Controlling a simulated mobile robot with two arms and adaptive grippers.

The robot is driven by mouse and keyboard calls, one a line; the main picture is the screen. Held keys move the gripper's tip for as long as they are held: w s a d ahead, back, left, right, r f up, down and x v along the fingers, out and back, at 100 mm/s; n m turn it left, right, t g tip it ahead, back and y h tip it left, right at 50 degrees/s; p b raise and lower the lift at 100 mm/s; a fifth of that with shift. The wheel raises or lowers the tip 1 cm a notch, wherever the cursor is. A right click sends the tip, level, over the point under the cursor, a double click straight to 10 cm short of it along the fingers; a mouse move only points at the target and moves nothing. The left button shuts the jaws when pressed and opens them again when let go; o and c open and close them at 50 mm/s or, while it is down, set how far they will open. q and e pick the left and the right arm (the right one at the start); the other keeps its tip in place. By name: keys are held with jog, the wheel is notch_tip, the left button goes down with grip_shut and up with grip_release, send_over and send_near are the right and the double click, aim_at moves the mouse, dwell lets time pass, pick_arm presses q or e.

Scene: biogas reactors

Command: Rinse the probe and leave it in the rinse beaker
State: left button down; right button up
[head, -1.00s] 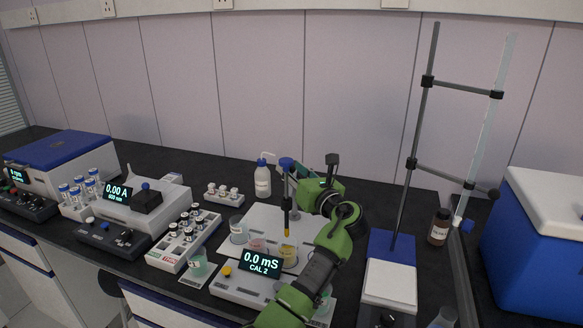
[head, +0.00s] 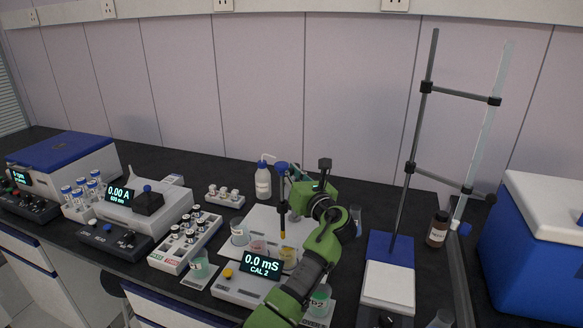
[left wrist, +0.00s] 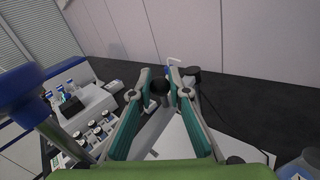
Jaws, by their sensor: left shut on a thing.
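The probe (head: 283,217), slim and dark with a yellow tip, hangs upright just above and left of the beaker of yellow liquid (head: 288,258). My left gripper (head: 297,178) is at its upper part, shut. In the left wrist view, a dark round thing (left wrist: 158,88) shows at the fingertips, seemingly the probe's top. A blue-topped grey rod (head: 282,172) lines up above the probe; its blue top (left wrist: 20,90) is close at left in the wrist view. I cannot read which beaker is the rinse beaker; a clear labelled one (head: 239,233) stands left. My right gripper is not in view.
A beaker of pink liquid (head: 258,248) stands beside the yellow one, behind the meter (head: 240,288) reading 0.0 mS, CAL 2. A white wash bottle (head: 263,184) stands behind. A vial rack (head: 185,240) is left; a tall clamp stand (head: 415,140) is right.

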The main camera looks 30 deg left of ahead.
pick_arm(q)
jog(key=a+m+t+h+p, duration=0.8)
jog(key=m+h, duration=0.1)
jog(key=h, duration=0.3)
jog(key=shift+m, duration=0.4)
jog(key=c, duration=1.9)
grip_release()
jog(key=shift+d, duration=0.1)
jog(key=s+d, duration=0.1)
jog(key=s, duration=1)
jog(key=shift+s+d, duration=0.3)
jog(key=shift+s, duration=0.1)
jog(key=shift+o, duration=0.3)
